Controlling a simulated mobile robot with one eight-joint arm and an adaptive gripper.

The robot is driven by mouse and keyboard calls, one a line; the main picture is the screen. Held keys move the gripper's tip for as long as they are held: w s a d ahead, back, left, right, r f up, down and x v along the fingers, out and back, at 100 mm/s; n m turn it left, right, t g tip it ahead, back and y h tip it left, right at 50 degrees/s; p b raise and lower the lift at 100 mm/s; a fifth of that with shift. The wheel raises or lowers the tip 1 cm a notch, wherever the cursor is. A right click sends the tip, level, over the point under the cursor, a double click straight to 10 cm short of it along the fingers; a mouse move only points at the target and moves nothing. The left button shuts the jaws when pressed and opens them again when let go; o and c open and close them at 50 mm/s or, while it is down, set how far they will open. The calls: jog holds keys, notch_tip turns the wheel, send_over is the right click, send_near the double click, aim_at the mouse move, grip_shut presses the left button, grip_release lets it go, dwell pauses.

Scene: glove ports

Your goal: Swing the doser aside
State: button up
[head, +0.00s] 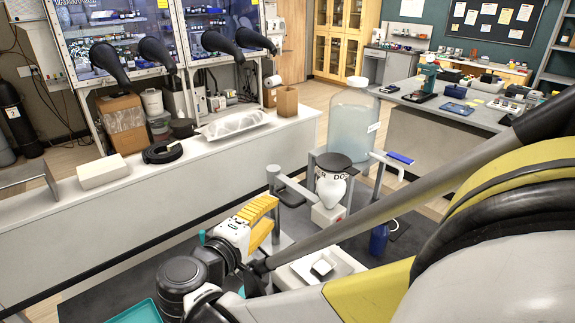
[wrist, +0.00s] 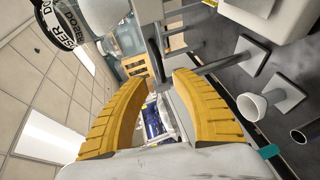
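The doser (head: 331,189) stands in the middle of the head view. It has a dark round top, a white band with black lettering and a white tapered body, and hangs by a grey stand with posts and a side arm (head: 292,188). In the wrist view its lettered band (wrist: 68,22) shows at the upper left, tilted. My gripper (head: 268,208) is left of the doser and nearer to me. In the wrist view my gripper (wrist: 165,82) has its two yellow fingers apart. A grey post (wrist: 155,48) shows just beyond the fingertips; whether they touch cannot be told.
A large clear carboy (head: 353,122) stands behind the doser. A white tray (head: 318,268) and a blue bottle (head: 379,239) are near the stand. A white cup (wrist: 251,106) shows at right in the wrist view. A long white bench (head: 170,190) lies behind my gripper.

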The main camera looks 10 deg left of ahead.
aim_at(281, 201)
jog(key=b+x, duration=0.1)
jog(key=x, duration=0.6)
jog(key=shift+w+a+f, duration=0.1)
jog(key=shift+w, duration=0.15)
grip_shut()
